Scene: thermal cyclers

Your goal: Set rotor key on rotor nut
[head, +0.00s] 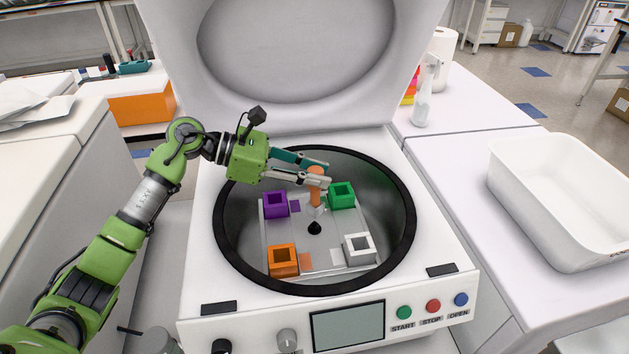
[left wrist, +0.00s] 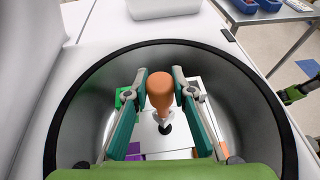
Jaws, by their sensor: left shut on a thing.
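The rotor key has an orange handle (head: 315,182) and a pale, see-through lower end. My left gripper (head: 322,178) is shut on the handle and holds the key roughly upright over the rotor. The dark, cone-shaped rotor nut (head: 314,228) stands at the rotor's middle, just below the key's lower end in the head view. The key looks slightly above the nut; contact is not clear. In the left wrist view the handle (left wrist: 160,88) is between the two fingers, with the dark nut (left wrist: 165,129) beyond it.
The rotor plate (head: 326,234) carries purple (head: 275,205), green (head: 342,195), orange (head: 282,261) and white (head: 359,248) buckets inside the black-rimmed centrifuge bowl (head: 232,262). The raised lid (head: 290,110) stands behind. A white tub (head: 560,200) sits on the right bench.

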